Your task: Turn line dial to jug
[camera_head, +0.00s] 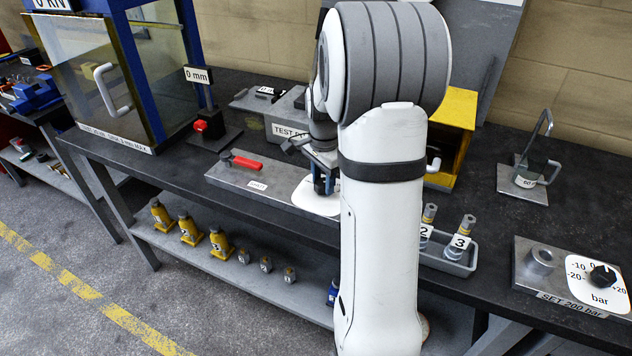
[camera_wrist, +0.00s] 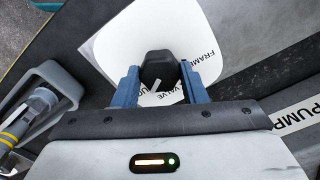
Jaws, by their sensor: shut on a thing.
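The line dial is a black knob (camera_wrist: 158,68) on a white plate (camera_wrist: 120,45) in the wrist view. My gripper (camera_wrist: 160,75) is shut on the knob, with one blue finger on each side. A pale pointer mark shows on the knob's lower side, slanting down and slightly left. Another upside-down label below the knob is partly covered and hard to read. In the head view my gripper (camera_head: 324,182) is over the white plate (camera_head: 304,199); my arm hides part of it and the knob.
A red-handled valve (camera_head: 254,163) sits left of the plate. A grey tray (camera_head: 462,262) with numbered fittings stands at the bench's front edge and shows in the wrist view (camera_wrist: 28,98). A yellow housing (camera_head: 455,108) is behind my arm. A bar dial (camera_head: 603,276) is far right.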

